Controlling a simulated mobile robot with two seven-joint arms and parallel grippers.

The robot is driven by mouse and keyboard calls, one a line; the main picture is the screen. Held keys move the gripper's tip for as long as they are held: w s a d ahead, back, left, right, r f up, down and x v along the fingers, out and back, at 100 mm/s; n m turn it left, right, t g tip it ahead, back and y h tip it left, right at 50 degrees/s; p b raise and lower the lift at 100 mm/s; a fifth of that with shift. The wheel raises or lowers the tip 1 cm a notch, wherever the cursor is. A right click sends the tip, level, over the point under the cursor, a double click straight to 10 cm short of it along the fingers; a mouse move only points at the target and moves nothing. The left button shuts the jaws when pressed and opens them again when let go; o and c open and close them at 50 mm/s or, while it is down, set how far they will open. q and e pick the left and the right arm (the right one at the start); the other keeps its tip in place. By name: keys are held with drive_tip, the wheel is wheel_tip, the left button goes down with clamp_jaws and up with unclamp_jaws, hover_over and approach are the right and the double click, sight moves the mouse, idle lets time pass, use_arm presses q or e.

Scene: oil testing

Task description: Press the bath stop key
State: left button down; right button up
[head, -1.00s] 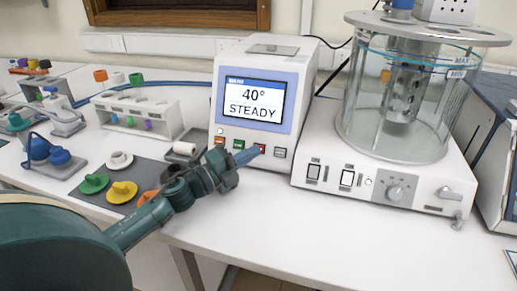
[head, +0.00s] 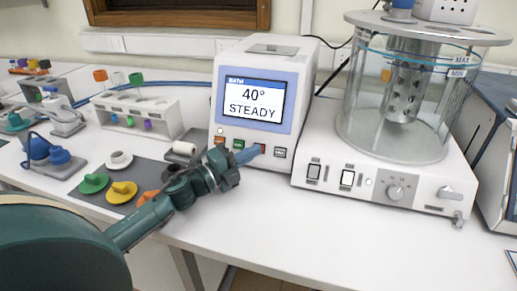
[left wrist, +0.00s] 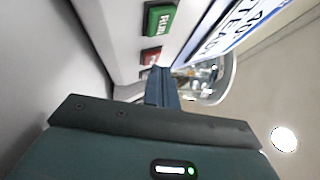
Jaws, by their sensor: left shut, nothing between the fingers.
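The bath control unit (head: 298,88) has a screen (head: 252,100) reading "40° STEADY". Below the screen is a row of keys. The red key (head: 263,149), taken as the stop key, is partly hidden by my fingertips. It also shows in the left wrist view (left wrist: 151,56), beside the green RUN key (left wrist: 160,18). The green key shows in the head view (head: 239,144) too. My left gripper (head: 258,152) is shut and empty. Its blue fingertips (left wrist: 159,72) are right at the red key; I cannot tell whether they touch it. My right gripper is not in view.
A grey key (head: 280,153) sits just right of the red one. The glass bath (head: 402,110) stands on a white base (head: 330,195) with switches and a knob. Coloured stoppers on a dark mat (head: 80,197) and a white rack (head: 165,125) lie left of the control unit.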

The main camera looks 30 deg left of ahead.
use_arm(q)
drive_tip(key=shift+w+a+f, duration=0.1)
drive_tip(key=shift+w+f, duration=0.05)
drive_tip(key=shift+w, duration=0.2)
idle(0.6)
drive_tip(key=shift+s, duration=0.1)
drive_tip(key=shift+s+r+p, duration=0.3)
drive_tip(key=shift+s+p, duration=0.05)
drive_tip(key=shift+s, duration=0.3)
drive_tip(key=shift+s+d+r+p, duration=0.25)
drive_tip(key=shift+s+r+p, duration=0.1)
drive_tip(key=shift+s+p, duration=0.25)
drive_tip(key=shift+s+d+r+p, duration=0.25)
drive_tip(key=shift+s+r+p, duration=0.1)
drive_tip(key=shift+s, duration=0.3)
drive_tip(key=shift+s+d+r+p, duration=0.15)
drive_tip(key=shift+s+p, duration=0.1)
drive_tip(key=shift+s, duration=0.2)
drive_tip(key=shift+s+d+r+p, duration=0.1)
drive_tip(key=shift+s+p, duration=0.15)
drive_tip(key=shift+s, duration=0.3)
